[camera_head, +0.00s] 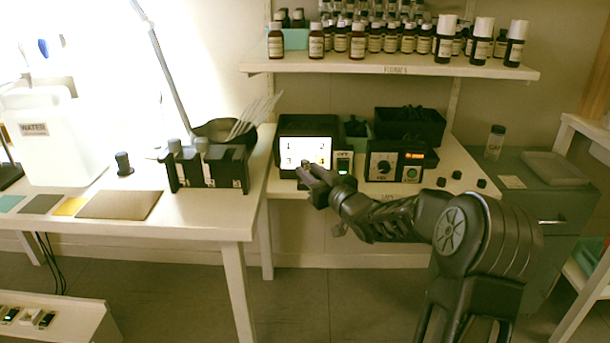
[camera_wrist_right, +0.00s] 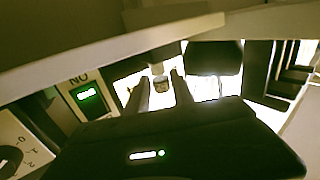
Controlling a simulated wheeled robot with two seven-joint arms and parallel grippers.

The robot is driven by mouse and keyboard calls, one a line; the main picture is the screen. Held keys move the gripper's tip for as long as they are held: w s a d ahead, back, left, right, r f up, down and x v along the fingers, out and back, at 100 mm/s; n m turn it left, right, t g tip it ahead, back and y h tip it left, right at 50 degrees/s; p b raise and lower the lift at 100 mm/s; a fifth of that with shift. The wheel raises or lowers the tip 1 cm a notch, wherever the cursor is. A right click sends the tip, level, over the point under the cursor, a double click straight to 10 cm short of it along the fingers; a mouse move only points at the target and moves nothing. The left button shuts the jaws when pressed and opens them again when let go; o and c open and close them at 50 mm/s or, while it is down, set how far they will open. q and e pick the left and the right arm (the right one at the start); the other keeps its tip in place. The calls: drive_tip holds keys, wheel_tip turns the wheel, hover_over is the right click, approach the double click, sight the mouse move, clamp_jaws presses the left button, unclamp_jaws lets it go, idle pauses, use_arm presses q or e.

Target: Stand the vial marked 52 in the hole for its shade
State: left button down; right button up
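My right gripper (camera_head: 306,172) is in front of the lit white panel (camera_head: 317,144) of a black box, which shows the numerals 1, 2 and 3. In the right wrist view, the two fingers of the gripper (camera_wrist_right: 161,92) are on either side of a small vial (camera_wrist_right: 161,85) and look closed on it. The vial has a pale end and a darker part; its mark cannot be read. A black rack (camera_head: 224,172) with grey-topped pieces stands on the left table; its holes cannot be made out. My left gripper is out of view.
A black device with a dial (camera_head: 384,167) stands right of the lit box. Several small black caps lie on the right of that counter. A dark cylinder (camera_head: 123,163) and a tan mat (camera_head: 119,205) are on the left table. Bottles fill the shelf (camera_head: 390,69) above.

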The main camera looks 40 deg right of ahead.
drive_tip(key=shift+w, duration=0.1)
drive_tip(key=shift+c, duration=0.6)
clamp_jaws()
